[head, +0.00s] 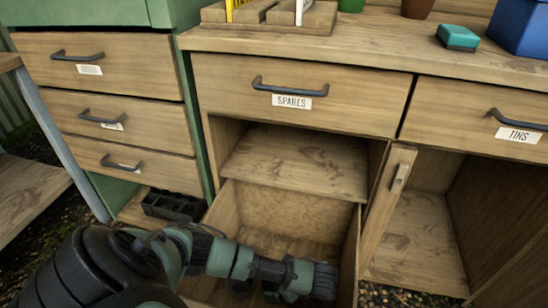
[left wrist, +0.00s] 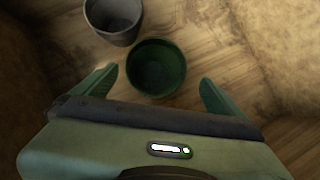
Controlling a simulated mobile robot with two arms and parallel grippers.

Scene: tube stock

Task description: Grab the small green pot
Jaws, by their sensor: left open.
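In the left wrist view a small green pot (left wrist: 156,66) stands on a wooden floor, its open mouth facing the camera. My left gripper (left wrist: 158,76) is open, with one finger on each side of the pot's near part. In the head view my left gripper (head: 310,281) reaches down into an open wooden drawer (head: 350,262) under the bench. The pot is not clearly visible there, as my arm covers much of the drawer. My right gripper is not in view.
A grey pot (left wrist: 113,20) stands right beside the green one. Drawer walls rise on both sides. A cabinet door (head: 388,212) stands open on the right. On the worktop are another green pot (head: 351,5), a brown pot (head: 417,8) and a teal block (head: 458,38).

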